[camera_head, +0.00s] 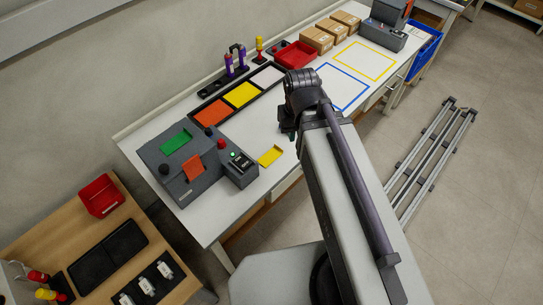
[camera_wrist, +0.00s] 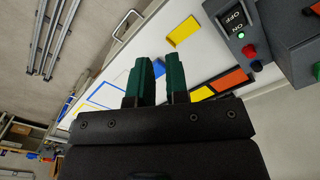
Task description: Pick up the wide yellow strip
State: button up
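A yellow strip (camera_head: 270,156) lies on the white table (camera_head: 225,205) near its front edge, beside the grey control box. It also shows in the wrist view (camera_wrist: 184,30), beyond my fingertips and to the right. A second yellow piece (camera_head: 241,95) sits in a black tray, between an orange and a white piece. My gripper (camera_head: 288,133) is over the table, right of the loose yellow strip and apart from it; my arm partly hides it.
A grey machine (camera_head: 190,165) with green and orange pieces and a control box (camera_head: 238,170) stand left of the loose strip. A red bin (camera_head: 294,54) and cardboard boxes (camera_head: 318,40) are at the back. Blue (camera_head: 345,88) and yellow outlines mark clear table on the right.

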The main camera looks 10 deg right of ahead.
jog(key=shift+f, duration=0.1)
jog(key=n+y+b, duration=0.1)
jog(key=n+b, duration=0.6)
jog(key=b, duration=1.1)
send_near(278, 149)
jog(key=shift+g, duration=0.4)
jog(key=f+b, duration=0.2)
jog(key=b, duration=0.1)
jog(key=f+b, duration=0.3)
jog(key=b, duration=0.1)
jog(key=f+b, duration=0.3)
jog(key=shift+w+a+f+b, duration=0.15)
jog(key=shift+w+a+b, duration=0.15)
jog(key=shift+a, duration=0.1)
jog(key=shift+r, duration=0.2)
grip_shut()
